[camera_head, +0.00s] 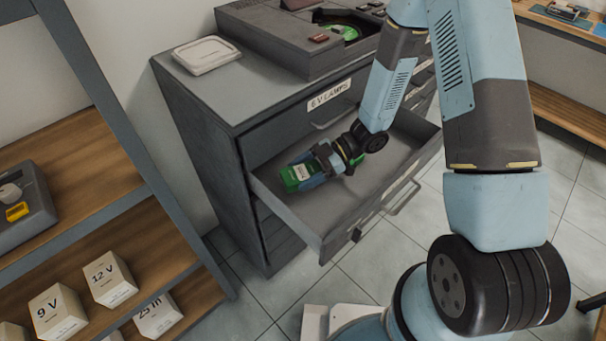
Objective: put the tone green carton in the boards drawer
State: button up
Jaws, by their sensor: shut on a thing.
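A green carton (291,179) with a pale label is inside or just above an open drawer (336,230) of the grey cabinet. My gripper (316,164) is shut on the carton, and my arm reaches down over the drawer from the upper right. The carton is near the drawer's left side; whether it touches the drawer floor I cannot tell. The open drawer's own label is not readable from here. A closed drawer above it carries a label (329,94) that seems to read "EV LAMPS". The rest of the open drawer's floor looks empty.
Tiled floor lies in front of the cabinet.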

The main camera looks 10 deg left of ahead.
jog(key=shift+w+d+f, duration=0.15)
jog(key=shift+d+f, duration=0.1)
jog(key=shift+f, duration=0.55)
jog(key=shift+s+f, duration=0.2)
jog(key=shift+f, duration=0.3)
jog(key=shift+s+d+f, duration=0.1)
jog(key=o, duration=1.1)
jog(key=shift+r, duration=0.45)
jog(key=v, duration=1.2)
jog(key=shift+r, duration=0.2)
